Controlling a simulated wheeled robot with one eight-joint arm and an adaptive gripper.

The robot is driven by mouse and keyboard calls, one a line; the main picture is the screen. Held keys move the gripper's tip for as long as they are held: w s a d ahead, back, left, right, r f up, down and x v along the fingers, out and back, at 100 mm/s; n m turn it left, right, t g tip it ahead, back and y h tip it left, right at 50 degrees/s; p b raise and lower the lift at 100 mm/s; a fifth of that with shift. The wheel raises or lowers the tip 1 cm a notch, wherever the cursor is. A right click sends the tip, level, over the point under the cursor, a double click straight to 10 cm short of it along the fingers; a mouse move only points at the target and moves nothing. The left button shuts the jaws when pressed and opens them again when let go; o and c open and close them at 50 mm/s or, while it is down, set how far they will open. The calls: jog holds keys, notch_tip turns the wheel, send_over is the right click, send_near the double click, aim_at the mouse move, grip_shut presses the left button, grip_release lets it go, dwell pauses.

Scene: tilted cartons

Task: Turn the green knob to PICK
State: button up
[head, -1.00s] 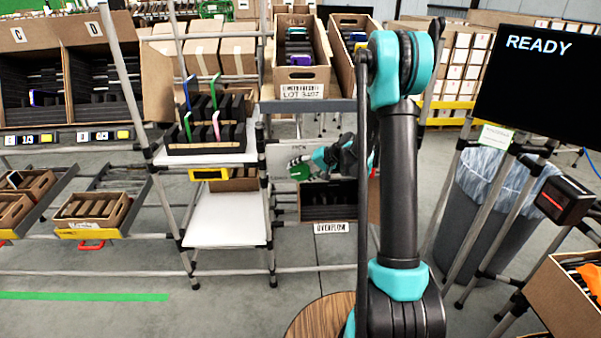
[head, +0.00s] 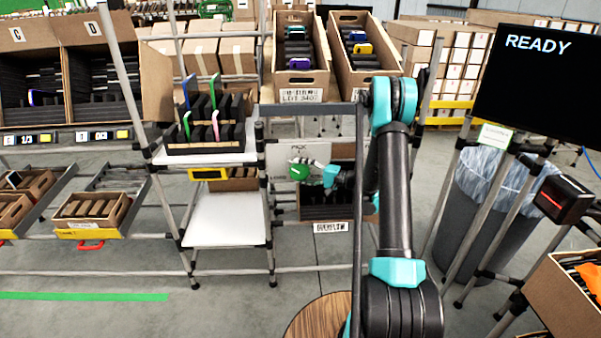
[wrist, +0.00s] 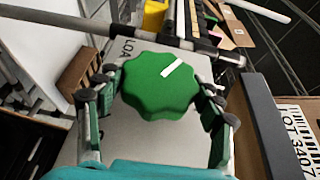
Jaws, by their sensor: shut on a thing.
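The green knob (head: 301,172) is on a pale upright plate (head: 282,163) under the shelf in the head view. The wrist view shows the green knob (wrist: 155,92) close up, round with a scalloped edge. Its white pointer line slants to the upper right there. Letters reading "LOA" stand on the plate at the upper left of the knob; the word PICK shows faintly above the knob in the head view. My gripper (wrist: 157,100) has one finger on each side of the knob and is shut on it. In the head view my gripper (head: 327,175) reaches the knob from the right.
A dark-lined overflow carton (head: 330,206) sits just right of and below the plate. Two tilted cartons (head: 300,80) stand on the shelf above. A black rack (head: 205,135) with coloured items is at the left. The screen (head: 540,85) reads READY.

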dwell(0.4)
jog(key=o, duration=1.2)
jog(key=shift+c, duration=0.2)
jog(key=shift+v, duration=3.7)
jog(key=shift+f, duration=0.1)
